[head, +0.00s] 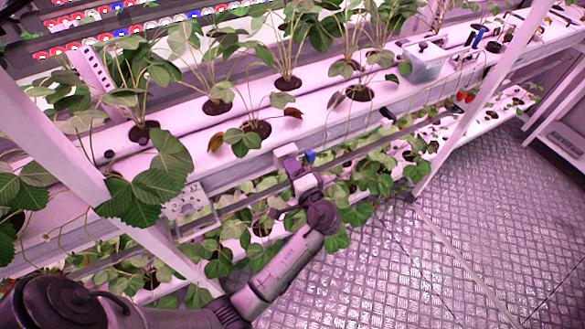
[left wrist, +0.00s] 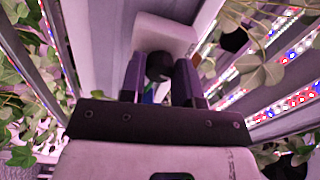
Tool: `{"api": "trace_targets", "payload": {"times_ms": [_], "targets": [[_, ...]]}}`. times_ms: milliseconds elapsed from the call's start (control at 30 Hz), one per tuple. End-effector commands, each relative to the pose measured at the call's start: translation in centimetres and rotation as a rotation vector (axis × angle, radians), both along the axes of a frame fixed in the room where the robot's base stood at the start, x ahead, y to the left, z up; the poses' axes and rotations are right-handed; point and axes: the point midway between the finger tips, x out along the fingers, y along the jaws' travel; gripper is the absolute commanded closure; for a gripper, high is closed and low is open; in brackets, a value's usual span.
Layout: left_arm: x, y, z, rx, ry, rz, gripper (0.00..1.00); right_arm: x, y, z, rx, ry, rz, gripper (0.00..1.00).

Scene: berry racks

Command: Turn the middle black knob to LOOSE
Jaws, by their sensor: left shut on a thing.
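My left gripper (head: 296,168) is at the front edge of the upper white rack, near the middle of the head view. In the left wrist view its two dark fingers (left wrist: 160,78) stand on either side of a black knob (left wrist: 160,66) and are shut on it. The knob sits in front of a white block (left wrist: 166,34), which also shows in the head view (head: 285,152). A small blue part (head: 309,156) shows beside the fingers. In the head view the fingers hide the knob. I cannot read any LOOSE mark or tell the knob's turn angle. My right gripper is not in view.
Leafy plants (head: 252,135) grow from holes in the upper rack, and more hang on the lower tier around my arm. A slanted white post (head: 485,95) stands to the right and a clear bin (head: 425,62) sits on the rack. The metal floor (head: 440,250) is open.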

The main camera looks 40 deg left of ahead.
Motion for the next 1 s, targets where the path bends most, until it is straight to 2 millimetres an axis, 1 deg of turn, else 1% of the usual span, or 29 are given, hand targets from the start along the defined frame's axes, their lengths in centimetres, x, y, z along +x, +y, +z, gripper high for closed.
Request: {"api": "trace_targets", "payload": {"times_ms": [33, 67, 300, 767, 867, 1000], "targets": [[0.0, 0.0, 0.0, 0.0, 0.0, 0.0, 0.94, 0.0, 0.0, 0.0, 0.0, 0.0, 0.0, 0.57], [0.0, 0.0, 0.0, 0.0, 0.0, 0.0, 0.69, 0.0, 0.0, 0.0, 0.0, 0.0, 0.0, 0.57], [0.0, 0.0, 0.0, 0.0, 0.001, 0.0, 0.46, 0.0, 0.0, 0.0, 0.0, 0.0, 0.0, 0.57], [0.0, 0.0, 0.0, 0.001, 0.004, 0.0, 0.46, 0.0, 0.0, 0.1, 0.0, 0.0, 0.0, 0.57], [0.0, 0.0, 0.2, 0.01, 0.027, -0.001, 0.46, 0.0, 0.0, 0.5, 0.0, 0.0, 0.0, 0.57], [0.0, 0.0, 0.6, 0.045, 0.119, -0.001, 0.46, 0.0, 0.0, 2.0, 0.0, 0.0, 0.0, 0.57]]}}
